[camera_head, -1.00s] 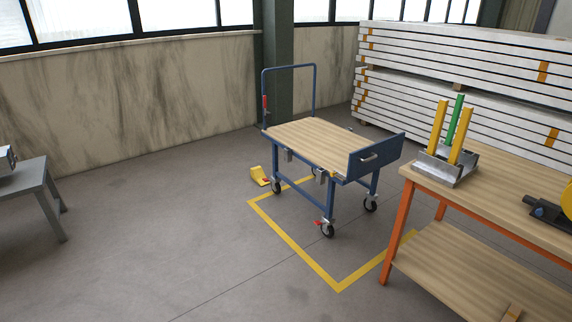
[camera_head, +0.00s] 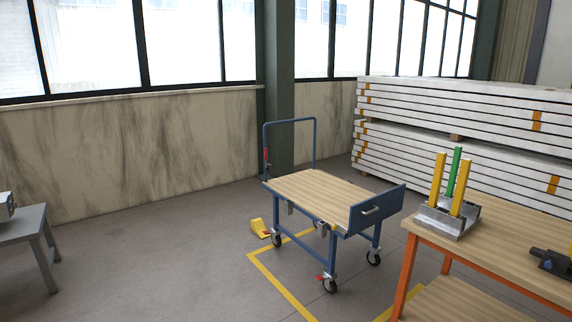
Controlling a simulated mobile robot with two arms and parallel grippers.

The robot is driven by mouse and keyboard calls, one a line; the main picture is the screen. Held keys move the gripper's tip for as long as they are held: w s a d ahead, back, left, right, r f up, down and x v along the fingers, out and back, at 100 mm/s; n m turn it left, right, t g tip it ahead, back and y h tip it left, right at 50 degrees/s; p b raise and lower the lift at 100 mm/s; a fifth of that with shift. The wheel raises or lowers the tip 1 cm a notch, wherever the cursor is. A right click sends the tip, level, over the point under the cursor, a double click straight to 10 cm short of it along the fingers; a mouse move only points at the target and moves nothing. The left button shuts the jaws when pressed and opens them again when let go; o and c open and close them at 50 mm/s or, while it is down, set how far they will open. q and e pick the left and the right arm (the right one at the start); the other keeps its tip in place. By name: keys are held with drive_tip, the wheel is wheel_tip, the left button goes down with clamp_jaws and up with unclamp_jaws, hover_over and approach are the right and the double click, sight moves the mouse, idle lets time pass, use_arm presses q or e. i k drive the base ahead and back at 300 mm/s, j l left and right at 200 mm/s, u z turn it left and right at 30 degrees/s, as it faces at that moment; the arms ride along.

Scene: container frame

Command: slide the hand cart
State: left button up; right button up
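The hand cart (camera_head: 318,193) stands on the floor in the middle of the head view. It has a wooden deck, a blue frame, a tall blue push bar (camera_head: 290,121) at its far end and a blue panel with a grey handle (camera_head: 372,211) at its near end. Its visible wheels rest on the floor. The cart stands partly over a yellow floor outline (camera_head: 275,283). Neither of my grippers is in view.
A wooden-topped table (camera_head: 500,254) with orange legs stands at the right, holding a metal fixture (camera_head: 447,217) with yellow and green posts. White stacked boards (camera_head: 450,130) are behind it. A yellow wedge (camera_head: 259,228) lies left of the cart. A grey bench (camera_head: 25,226) is at far left. Floor between is clear.

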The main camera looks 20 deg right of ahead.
sight(327, 199)
drive_tip(key=i, duration=3.55)
drive_tip(key=l+z, duration=0.05)
drive_tip(key=l, duration=0.05)
